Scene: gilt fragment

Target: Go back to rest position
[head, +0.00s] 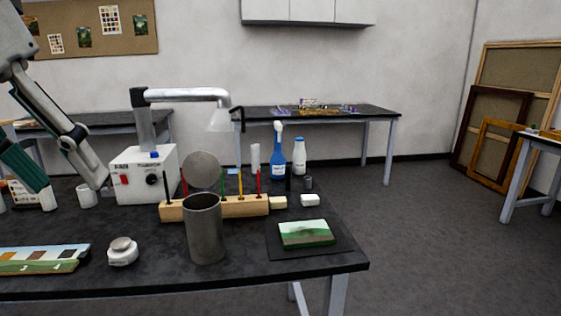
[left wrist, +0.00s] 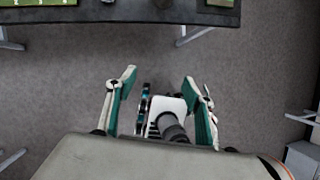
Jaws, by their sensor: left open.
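My left gripper (head: 74,190) comes in from the upper left of the head view, over the left part of the black worktable (head: 160,285). Its fingers are spread apart, with nothing between them that I can see held. In the left wrist view the same gripper (left wrist: 159,73) shows two teal and pale fingers wide apart. Grey floor and what looks like part of my own body lie beyond them. My right gripper is in neither view.
A white cup (head: 87,195) and a white extractor box (head: 145,176) stand close to the left gripper. A metal cup (head: 205,232), a wooden brush holder (head: 240,207) and a small green painting (head: 305,234) are further right. Open floor (head: 430,240) lies right of the table.

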